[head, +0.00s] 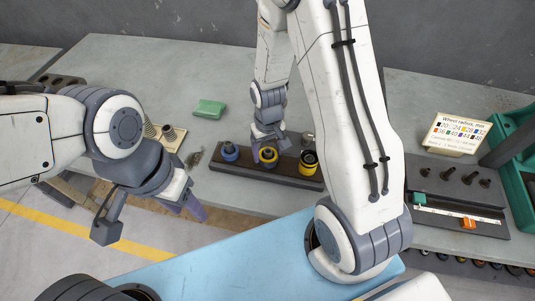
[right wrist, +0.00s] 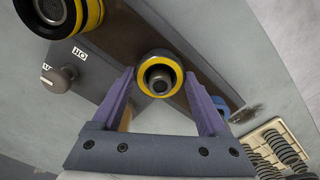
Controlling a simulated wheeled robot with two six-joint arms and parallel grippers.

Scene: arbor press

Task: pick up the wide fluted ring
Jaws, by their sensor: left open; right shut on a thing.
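A dark ring with a yellow band (right wrist: 150,84) stands around a grey post in the right wrist view, and it also shows in the head view (head: 268,159). My right gripper (right wrist: 160,76) has its purple fingers on either side of this ring and is shut on it. The ring still sits at the dark rack (head: 285,177). A larger black and yellow ring (head: 309,164) stands to its right and a blue ring (head: 230,153) to its left. I cannot make out fluting on any ring. My left gripper (head: 152,222) is open and empty at the left, over the floor.
A grey knob (right wrist: 58,80) stands near the larger ring. A green block (head: 209,109) lies behind the rack. A beige tray with ribbed parts (head: 165,145) is at the left. A sign (head: 457,133) and a gauge board (head: 450,215) are at the right.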

